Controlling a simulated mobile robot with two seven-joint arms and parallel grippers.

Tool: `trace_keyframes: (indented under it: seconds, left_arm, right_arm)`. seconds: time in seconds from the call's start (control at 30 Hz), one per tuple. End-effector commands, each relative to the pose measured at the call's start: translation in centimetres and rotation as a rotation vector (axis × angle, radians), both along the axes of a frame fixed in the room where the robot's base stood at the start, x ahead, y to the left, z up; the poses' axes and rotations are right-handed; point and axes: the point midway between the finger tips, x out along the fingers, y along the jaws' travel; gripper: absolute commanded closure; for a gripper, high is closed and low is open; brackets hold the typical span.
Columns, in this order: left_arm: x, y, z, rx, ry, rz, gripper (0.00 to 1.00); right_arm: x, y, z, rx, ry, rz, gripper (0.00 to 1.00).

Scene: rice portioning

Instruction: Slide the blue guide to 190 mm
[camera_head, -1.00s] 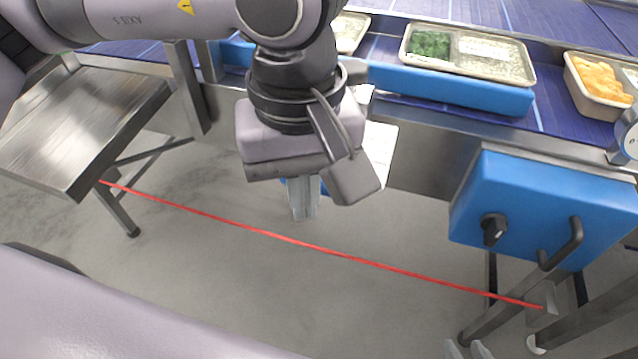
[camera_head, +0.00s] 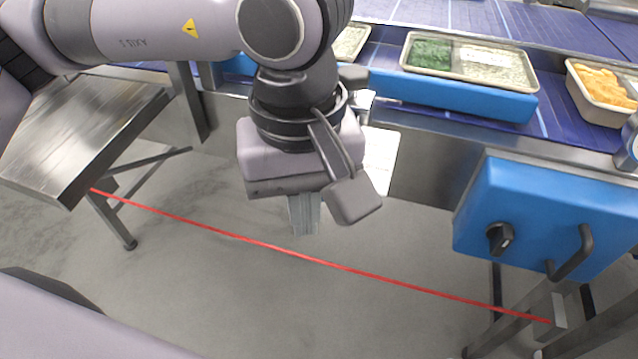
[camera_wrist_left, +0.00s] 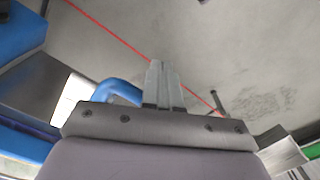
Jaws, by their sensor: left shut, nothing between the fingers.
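The blue guide (camera_head: 450,95) is a long rail along the near edge of the conveyor, in front of the trays. My left arm hides its middle part. My left gripper (camera_head: 304,231) points down in front of the conveyor's near side, its fingers together and empty. In the left wrist view the fingertips (camera_wrist_left: 160,66) are closed together, and a curved blue piece (camera_wrist_left: 120,90) shows just left of them; I cannot tell whether they touch it. No millimetre marks can be read. My right gripper is not in view.
Trays with greens and rice (camera_head: 470,62) and an orange food tray (camera_head: 598,90) stand on the blue belt. A blue control box (camera_head: 540,215) with a black knob and handle is at right. A steel table (camera_head: 75,130) is at left. A red line crosses the clear floor.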

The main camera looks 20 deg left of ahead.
Motion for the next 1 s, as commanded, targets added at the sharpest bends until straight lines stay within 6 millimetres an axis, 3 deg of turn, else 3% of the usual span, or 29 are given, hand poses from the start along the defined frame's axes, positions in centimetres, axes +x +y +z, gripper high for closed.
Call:
trace_keyframes:
  seconds: [1.0]
  left_arm:
    - [1.3, -0.1, 0.0, -0.001, -0.002, 0.001, 1.00]
  right_arm:
    - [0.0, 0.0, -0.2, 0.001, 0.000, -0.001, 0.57]
